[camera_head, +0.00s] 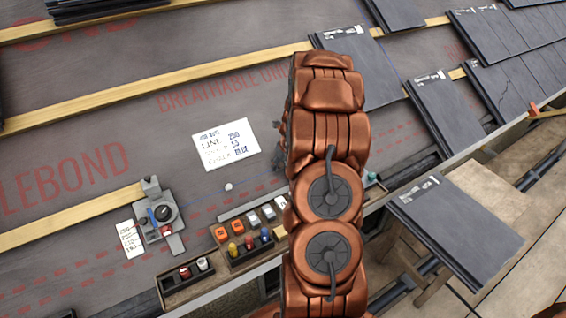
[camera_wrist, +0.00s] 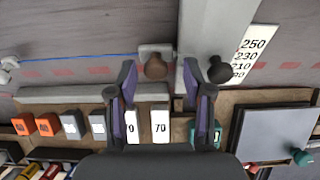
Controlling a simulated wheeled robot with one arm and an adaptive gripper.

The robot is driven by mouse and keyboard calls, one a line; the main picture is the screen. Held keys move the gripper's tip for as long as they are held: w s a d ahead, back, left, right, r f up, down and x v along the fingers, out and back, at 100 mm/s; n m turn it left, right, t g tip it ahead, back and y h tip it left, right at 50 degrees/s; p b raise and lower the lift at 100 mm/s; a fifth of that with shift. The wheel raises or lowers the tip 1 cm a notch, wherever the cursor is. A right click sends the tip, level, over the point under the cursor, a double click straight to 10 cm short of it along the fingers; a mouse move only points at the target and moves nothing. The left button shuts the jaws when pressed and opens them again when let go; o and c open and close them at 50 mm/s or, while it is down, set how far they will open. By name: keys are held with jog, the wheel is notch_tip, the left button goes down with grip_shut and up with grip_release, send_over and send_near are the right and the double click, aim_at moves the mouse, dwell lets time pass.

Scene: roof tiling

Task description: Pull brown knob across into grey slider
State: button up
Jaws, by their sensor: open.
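The brown knob (camera_wrist: 155,66) shows in the wrist view on a small pale grey block, with a thin blue line running left from it. A pale grey upright piece (camera_wrist: 206,35), which may be the grey slider, stands just right of it and carries a black knob (camera_wrist: 219,69). My gripper (camera_wrist: 158,82) is open, its two purple-lined fingers to the left and right of the brown knob. Nothing is held; I cannot tell whether either finger touches anything. In the head view my arm hides the gripper and brown knob.
A printed number card (camera_wrist: 250,52) lies right of the black knob. Below the fingers is a wooden tray with numbered blocks (camera_wrist: 160,124) and orange blocks (camera_wrist: 48,124). In the head view a grey device (camera_head: 160,213) sits at the left and slates (camera_head: 445,115) at the right.

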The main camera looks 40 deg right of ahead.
jog(key=v, duration=1.2)
dwell(0.3)
jog(key=w+d+p+v, duration=0.1)
jog(key=p+v, duration=0.9)
jog(key=shift+w+a+r, duration=0.25)
jog(key=shift+r, duration=0.25)
jog(key=shift+r, duration=0.1)
dwell(0.4)
jog(key=s+a+r+n+g+y+p, duration=0.1)
jog(key=s+a+r+n, duration=0.15)
jog(key=a+n, duration=0.5)
jog(key=s+a+r+n+g+y+p, duration=0.1)
jog(key=a+r+n, duration=0.35)
jog(key=a, duration=0.55)
jog(key=s+a+r+n+g+y+p, duration=0.1)
jog(key=s+a+r+n, duration=0.15)
jog(key=a+n, duration=0.5)
jog(key=s+a+r+n+g+h+p, duration=0.1)
jog(key=s+a+r+n, duration=0.1)
jog(key=s+a+n, duration=0.3)
jog(key=s+a+r+n+g+p, duration=0.1)
jog(key=s+a+n, duration=0.5)
jog(key=s+n, duration=0.8)
notch_tip(320, 180, up, 2)
jog(key=shift+r+g+h+p, duration=0.2)
jog(key=shift+g+h+p, duration=0.15)
jog(key=shift+g, duration=0.25)
